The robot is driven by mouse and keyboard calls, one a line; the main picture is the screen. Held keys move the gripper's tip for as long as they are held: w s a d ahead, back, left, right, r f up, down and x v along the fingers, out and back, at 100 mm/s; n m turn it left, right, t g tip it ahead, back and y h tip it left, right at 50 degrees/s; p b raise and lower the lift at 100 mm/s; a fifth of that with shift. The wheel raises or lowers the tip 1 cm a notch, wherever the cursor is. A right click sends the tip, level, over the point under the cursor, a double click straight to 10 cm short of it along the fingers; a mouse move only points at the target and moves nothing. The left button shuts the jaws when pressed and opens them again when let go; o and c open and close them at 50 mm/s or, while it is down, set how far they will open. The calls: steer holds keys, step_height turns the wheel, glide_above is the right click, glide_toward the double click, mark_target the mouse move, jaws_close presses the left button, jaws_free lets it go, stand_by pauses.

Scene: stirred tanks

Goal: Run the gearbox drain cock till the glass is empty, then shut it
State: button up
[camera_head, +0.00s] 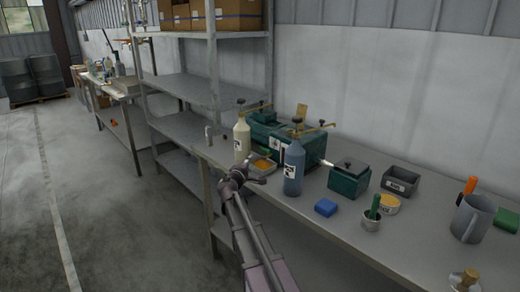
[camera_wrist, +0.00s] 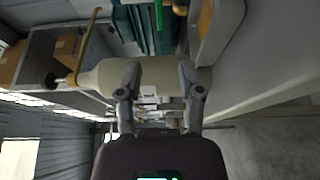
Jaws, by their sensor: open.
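A large green housing (camera_head: 312,146), which looks like the gearbox, stands on the bench behind two bottles; its green side shows at the top of the wrist view (camera_wrist: 126,22). A brass piece (camera_head: 302,111) stands up at its top. I cannot make out the drain cock or the glass. A shallow tray with orange-yellow contents (camera_head: 262,164) sits at its left front. My gripper (camera_head: 236,178) is open at the bench's front edge, below the cream bottle (camera_head: 242,140). In the wrist view the cream bottle (camera_wrist: 100,78) lies across the picture beyond my fingers (camera_wrist: 161,80); contact cannot be told.
A blue-grey bottle (camera_head: 294,168) stands close right of the tray. Further right are a smaller dark green box (camera_head: 348,182), a blue block (camera_head: 326,207), a grey bin (camera_head: 400,180) and a grey jug (camera_head: 473,220). Metal shelving (camera_head: 200,90) stands left.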

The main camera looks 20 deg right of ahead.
mark_target(263, 148)
steer(key=shift+w, duration=0.2)
steer(key=shift+w+d, duration=0.45)
steer(key=shift+d, duration=0.05)
steer(key=x, duration=1.2)
jaws_close()
